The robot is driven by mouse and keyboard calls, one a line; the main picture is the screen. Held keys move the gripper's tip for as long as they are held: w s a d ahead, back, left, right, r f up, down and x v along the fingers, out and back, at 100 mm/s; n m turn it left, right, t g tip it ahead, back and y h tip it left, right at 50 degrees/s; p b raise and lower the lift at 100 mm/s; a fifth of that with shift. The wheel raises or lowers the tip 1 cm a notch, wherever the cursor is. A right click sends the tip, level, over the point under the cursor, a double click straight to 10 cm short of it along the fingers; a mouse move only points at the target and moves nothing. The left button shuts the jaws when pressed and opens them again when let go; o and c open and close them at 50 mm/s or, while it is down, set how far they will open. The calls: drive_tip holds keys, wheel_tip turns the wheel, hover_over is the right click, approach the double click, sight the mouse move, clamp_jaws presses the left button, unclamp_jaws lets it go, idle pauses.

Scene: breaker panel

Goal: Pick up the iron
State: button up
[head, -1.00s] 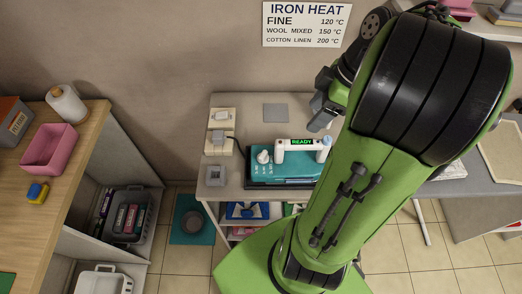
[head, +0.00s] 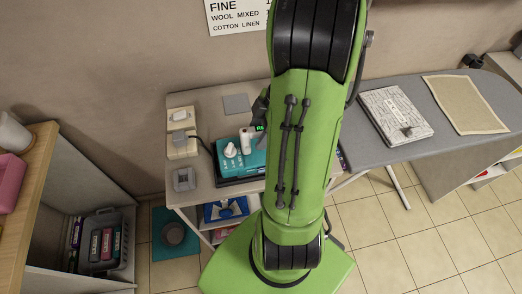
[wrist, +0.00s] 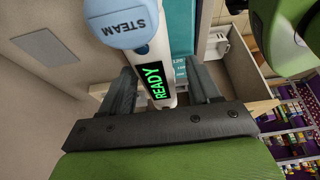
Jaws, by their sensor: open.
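The iron has a white handle with a green READY display and a pale blue STEAM button. In the head view my arm hides most of the iron (head: 246,141); only the white handle's left end and part of the display show, over a teal base unit (head: 226,164) with a white knob. In the wrist view the iron (wrist: 158,52) runs between the two fingers of my gripper (wrist: 160,78). The gripper is open, one finger on each side of the handle. I cannot tell whether either finger touches it.
A grey square block (head: 184,179) lies at the table's left front. An ironing board (head: 446,121) at right bears a folded cloth (head: 396,113) and a beige cloth (head: 464,104).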

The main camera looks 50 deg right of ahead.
drive_tip(key=shift+w+a+f, duration=0.2)
drive_tip(key=shift+f, duration=0.45)
drive_tip(key=shift+r, duration=0.1)
clamp_jaws()
idle(0.8)
